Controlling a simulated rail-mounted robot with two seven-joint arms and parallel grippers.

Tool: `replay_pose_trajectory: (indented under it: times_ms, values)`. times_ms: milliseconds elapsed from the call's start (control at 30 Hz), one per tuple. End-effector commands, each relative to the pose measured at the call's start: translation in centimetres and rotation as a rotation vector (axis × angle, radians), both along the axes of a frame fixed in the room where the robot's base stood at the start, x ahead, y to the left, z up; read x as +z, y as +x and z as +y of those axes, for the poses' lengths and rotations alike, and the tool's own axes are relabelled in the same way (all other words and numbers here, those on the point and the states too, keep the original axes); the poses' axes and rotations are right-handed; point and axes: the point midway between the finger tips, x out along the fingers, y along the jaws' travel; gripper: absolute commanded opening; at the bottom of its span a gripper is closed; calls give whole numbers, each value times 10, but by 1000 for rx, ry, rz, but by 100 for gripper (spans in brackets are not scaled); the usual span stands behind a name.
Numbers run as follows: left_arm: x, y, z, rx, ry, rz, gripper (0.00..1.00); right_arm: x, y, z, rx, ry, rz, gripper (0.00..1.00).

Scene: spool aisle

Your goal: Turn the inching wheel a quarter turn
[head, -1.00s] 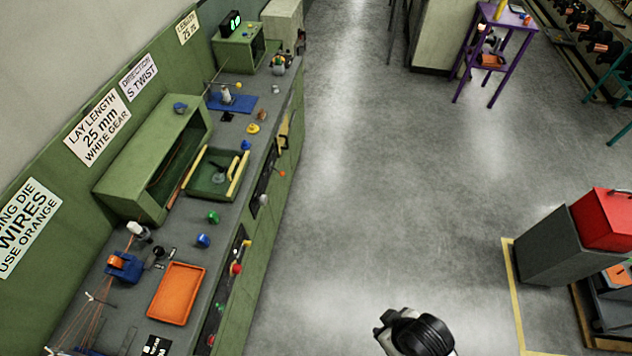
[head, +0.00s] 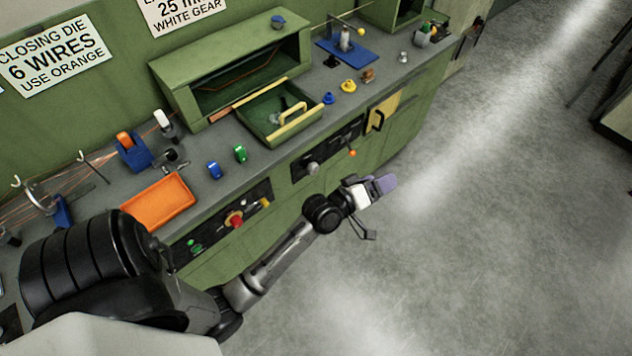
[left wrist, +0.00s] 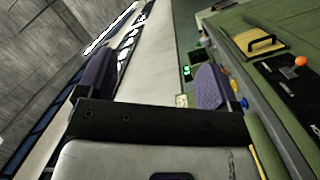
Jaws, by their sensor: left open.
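A round grey wheel-like knob (head: 313,168) sits on a black panel on the green bench front; I cannot tell for sure that it is the inching wheel. An orange-tipped lever (head: 352,153) stands right of it, and it also shows in the left wrist view (left wrist: 301,61). My left gripper (head: 386,184) is out over the floor, right of and a little below these controls, apart from them. In the left wrist view its purple fingers (left wrist: 157,65) are spread with nothing between them. My right gripper is not in view.
A yellow panel with a black handle (head: 381,117) is on the bench front. A red knob on a yellow base (head: 235,219) sits on a lower-left panel. An orange tray (head: 158,203) and a green tray (head: 270,124) are on the benchtop.

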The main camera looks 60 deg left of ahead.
Motion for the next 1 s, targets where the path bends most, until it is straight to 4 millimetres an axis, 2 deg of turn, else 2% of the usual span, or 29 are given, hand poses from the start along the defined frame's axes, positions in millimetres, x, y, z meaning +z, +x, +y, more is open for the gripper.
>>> replay_pose_trajectory:
  times_ms: [33, 233, 367, 467, 600, 800, 1000]
  values:
    - [-26, 14, 13, 48, -78, -81, 86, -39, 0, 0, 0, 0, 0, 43]
    - [-55, 45, 69, 245, -415, -425, 86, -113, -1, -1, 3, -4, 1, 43]
    - [-84, 53, 107, 374, -631, -654, 86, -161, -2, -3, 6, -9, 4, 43]
    - [-113, 53, 135, 478, -792, -833, 86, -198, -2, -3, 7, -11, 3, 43]
    - [-163, 49, 164, 628, -999, -1077, 86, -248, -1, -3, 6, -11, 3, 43]
    - [-236, 39, 183, 838, -1219, -1378, 86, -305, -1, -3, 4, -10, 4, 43]
    - [-289, 33, 182, 1001, -1335, -1579, 86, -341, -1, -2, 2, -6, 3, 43]
